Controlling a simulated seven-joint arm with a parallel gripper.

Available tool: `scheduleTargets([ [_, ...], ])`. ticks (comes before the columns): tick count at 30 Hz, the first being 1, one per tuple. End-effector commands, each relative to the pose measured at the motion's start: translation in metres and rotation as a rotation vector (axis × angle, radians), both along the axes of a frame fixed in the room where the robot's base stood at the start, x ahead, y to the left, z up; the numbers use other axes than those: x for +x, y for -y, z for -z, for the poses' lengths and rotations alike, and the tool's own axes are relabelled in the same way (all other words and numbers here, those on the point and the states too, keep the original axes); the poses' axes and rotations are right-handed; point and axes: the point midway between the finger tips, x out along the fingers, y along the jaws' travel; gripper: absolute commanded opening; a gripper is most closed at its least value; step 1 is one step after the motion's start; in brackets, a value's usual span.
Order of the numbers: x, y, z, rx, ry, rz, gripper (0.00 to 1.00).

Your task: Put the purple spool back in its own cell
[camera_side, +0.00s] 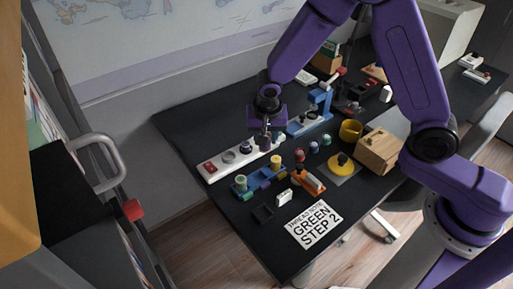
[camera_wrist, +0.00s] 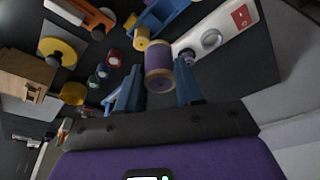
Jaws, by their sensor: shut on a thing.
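My gripper (camera_side: 265,138) is above the white strip on the dark desk, pointing down. In the wrist view its fingers (camera_wrist: 158,80) are shut on the purple spool (camera_wrist: 158,66), which has tan ends. In the side view the spool is small and dark, hard to separate from the fingers. The blue rack (camera_side: 259,178) lies in front of the strip, below my gripper in the picture. A yellow-green spool (camera_side: 241,183) stands at its left end and another spool (camera_side: 276,162) at its right end. The rack (camera_wrist: 165,14) also shows at the top of the wrist view. Its cell interiors are unclear.
The white strip (camera_side: 210,168) with a red switch lies behind the rack. A blue stand (camera_side: 313,120) rises to the right. Several small coloured spools, a yellow mug (camera_side: 350,130), a wooden box (camera_side: 379,151) and an orange holder (camera_side: 309,182) stand right. A lettered card (camera_side: 313,224) lies in front.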

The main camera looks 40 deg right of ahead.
Motion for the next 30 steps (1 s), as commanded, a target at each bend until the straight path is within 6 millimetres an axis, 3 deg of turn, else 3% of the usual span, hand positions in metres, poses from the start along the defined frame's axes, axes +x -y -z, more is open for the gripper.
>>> scheduleTargets([
  [12, -0.080, 0.020, 0.009, -0.001, -0.005, 0.249, 0.06],
  [18, -0.108, 0.030, 0.011, 0.000, -0.001, 0.344, 0.06],
  [23, -0.111, 0.032, 0.014, -0.001, 0.000, 0.375, 0.06],
  [30, -0.072, 0.021, 0.033, -0.001, -0.001, 0.381, 0.06],
])
